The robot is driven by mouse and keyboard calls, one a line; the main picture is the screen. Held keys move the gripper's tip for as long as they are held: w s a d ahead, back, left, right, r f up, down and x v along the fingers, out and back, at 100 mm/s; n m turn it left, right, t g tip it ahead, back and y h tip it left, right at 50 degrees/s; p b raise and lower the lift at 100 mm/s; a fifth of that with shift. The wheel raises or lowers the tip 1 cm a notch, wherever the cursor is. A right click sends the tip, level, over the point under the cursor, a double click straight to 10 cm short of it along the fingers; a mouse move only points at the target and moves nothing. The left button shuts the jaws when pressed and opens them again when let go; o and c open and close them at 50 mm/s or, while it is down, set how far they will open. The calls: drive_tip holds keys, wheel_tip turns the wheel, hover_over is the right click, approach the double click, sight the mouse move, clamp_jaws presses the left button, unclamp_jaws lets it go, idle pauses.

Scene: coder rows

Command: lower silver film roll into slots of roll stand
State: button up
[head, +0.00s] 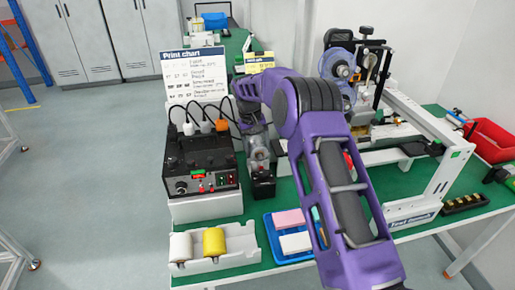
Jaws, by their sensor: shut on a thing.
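My purple arm crosses the middle of the head view, and its wrist bends down at the left. My gripper (262,188) hangs at its end, low over the green bench, just right of the black control box. It is shut, but its fingers are small and dark here. I cannot make out the silver film roll apart from the gripper. A white stand (246,250) at the bench's front left holds a white roll (181,247) and a yellow roll (214,242) side by side. The gripper is behind and to the right of this stand, apart from it.
The black control box (203,170) with plugged cables stands behind the white stand, below a print chart (193,72). A blue tray (279,255) with pink and white blocks lies to the stand's right. A white-framed machine (433,178) and a red bin (492,141) are at right.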

drive_tip(key=shift+f+b, duration=0.75)
drive_tip(key=shift+f, duration=0.9)
drive_tip(key=o, duration=1.5)
drive_tip(key=shift+o, duration=0.2)
